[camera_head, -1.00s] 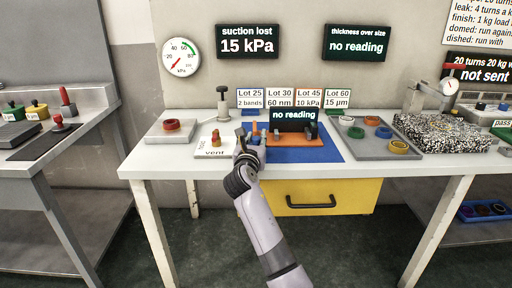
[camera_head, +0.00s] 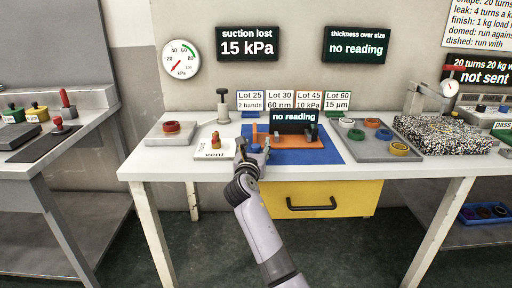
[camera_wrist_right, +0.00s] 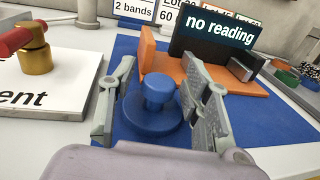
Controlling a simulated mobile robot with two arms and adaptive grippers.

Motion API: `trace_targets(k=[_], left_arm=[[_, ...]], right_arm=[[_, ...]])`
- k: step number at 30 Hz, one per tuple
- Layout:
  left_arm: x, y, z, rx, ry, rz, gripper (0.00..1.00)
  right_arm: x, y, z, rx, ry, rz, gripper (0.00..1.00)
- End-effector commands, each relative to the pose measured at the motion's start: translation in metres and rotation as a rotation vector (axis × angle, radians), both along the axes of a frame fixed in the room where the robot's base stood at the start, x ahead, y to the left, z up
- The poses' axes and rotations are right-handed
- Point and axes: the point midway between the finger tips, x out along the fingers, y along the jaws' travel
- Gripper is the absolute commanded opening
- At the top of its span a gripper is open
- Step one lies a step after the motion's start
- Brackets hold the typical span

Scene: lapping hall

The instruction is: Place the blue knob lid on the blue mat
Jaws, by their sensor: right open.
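The blue knob lid (camera_wrist_right: 157,113) sits upright on the blue mat (camera_wrist_right: 126,47), near the mat's left front part, and appears to lie flat. In the head view the lid (camera_head: 255,149) is small and partly covered by my gripper; the mat (camera_head: 329,152) spreads to its right. My right gripper (camera_wrist_right: 158,78) is open, with one finger on each side of the lid and gaps between the fingers and the knob. In the head view the right gripper (camera_head: 254,148) is at the table's front edge. My left gripper is not in view.
An orange stand (camera_wrist_right: 222,76) with a dark "no reading" display (camera_head: 294,117) stands just behind the lid. A white vent plate (camera_head: 206,155) with a brass and red valve is to the left. A grey tray (camera_head: 373,150) with coloured rings lies right.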

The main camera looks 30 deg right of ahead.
Motion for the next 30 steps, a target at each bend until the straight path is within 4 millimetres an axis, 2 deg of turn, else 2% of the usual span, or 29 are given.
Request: trace_targets(k=[9, 21, 30], left_arm=[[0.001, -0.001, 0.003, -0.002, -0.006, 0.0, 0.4], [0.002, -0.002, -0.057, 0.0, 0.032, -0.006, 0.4], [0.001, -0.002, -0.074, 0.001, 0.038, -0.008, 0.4]], right_arm=[[-0.006, 0.006, 0.002, 0.0, 0.001, 0.001, 0.45], [-0.066, 0.058, 0.003, 0.001, 0.0, 0.002, 0.45], [-0.091, 0.079, -0.003, 0.022, -0.003, 0.003, 0.45]])
